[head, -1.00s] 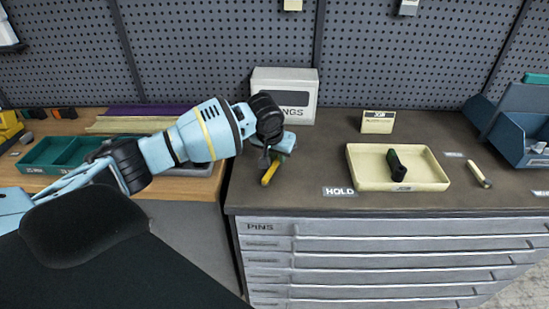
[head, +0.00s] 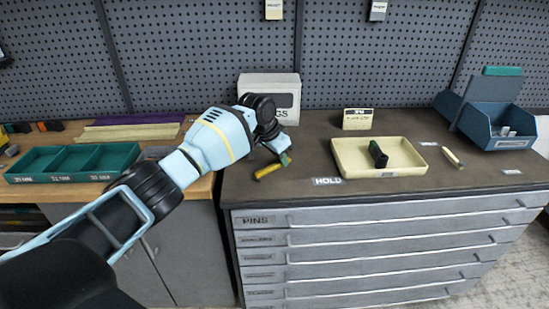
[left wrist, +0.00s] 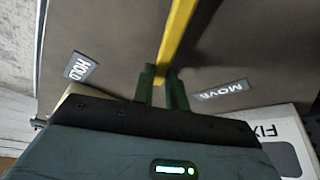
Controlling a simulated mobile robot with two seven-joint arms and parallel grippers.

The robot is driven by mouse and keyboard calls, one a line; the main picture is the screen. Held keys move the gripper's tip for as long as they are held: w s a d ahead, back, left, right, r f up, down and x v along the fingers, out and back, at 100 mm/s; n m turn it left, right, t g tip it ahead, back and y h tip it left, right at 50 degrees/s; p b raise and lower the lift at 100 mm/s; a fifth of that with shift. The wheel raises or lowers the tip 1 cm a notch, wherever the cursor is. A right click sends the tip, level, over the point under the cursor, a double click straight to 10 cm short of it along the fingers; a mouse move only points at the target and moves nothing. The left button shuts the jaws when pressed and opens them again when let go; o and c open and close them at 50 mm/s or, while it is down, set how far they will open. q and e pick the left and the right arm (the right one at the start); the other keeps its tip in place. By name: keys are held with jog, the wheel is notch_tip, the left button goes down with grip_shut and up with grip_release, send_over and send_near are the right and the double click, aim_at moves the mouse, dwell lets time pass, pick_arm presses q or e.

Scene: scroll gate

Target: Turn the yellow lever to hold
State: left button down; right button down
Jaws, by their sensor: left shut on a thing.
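The yellow lever (head: 270,171) lies low over the dark bench top at its left part in the head view. It also shows in the left wrist view (left wrist: 177,35), running from the top edge down to my fingers. My left gripper (head: 287,158) is shut on the lever, with its two dark green fingers (left wrist: 162,85) on either side of it. The HOLD label (head: 327,182) is right of the lever in the head view. In the wrist view the HOLD label (left wrist: 82,66) is left and the MOVE label (left wrist: 222,90) right. The lever's pivot is not clear. My right gripper is out of view.
A white box (head: 268,87) stands close behind my left gripper. A cream tray (head: 350,171) with a dark object (head: 378,154) sits to the right. Drawers are below the bench edge.

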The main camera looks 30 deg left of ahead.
pick_arm(q)
jog(key=d+m, duration=0.1)
jog(key=s+d+m+h, duration=0.1)
jog(key=shift+m+g, duration=0.4)
jog(key=shift+s+d+m+g+h, duration=0.15)
jog(key=shift+s+d+m, duration=0.15)
jog(key=shift+m, duration=0.25)
jog(key=shift+s+d+m+g+h, duration=0.15)
jog(key=shift+s+m, duration=0.15)
jog(key=shift+m, duration=0.25)
jog(key=shift+s+d+m+g+p, duration=0.3)
jog(key=shift+s+d+m, duration=0.15)
jog(key=shift+m, duration=0.45)
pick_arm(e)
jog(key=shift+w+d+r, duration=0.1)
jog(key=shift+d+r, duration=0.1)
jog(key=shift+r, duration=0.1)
pick_arm(q)
jog(key=shift+s+f, duration=0.1)
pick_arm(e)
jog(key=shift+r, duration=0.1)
pick_arm(q)
jog(key=c, duration=1.4)
grip_release()
jog(key=shift+c, duration=0.2)
jog(key=shift+o, duration=0.2)
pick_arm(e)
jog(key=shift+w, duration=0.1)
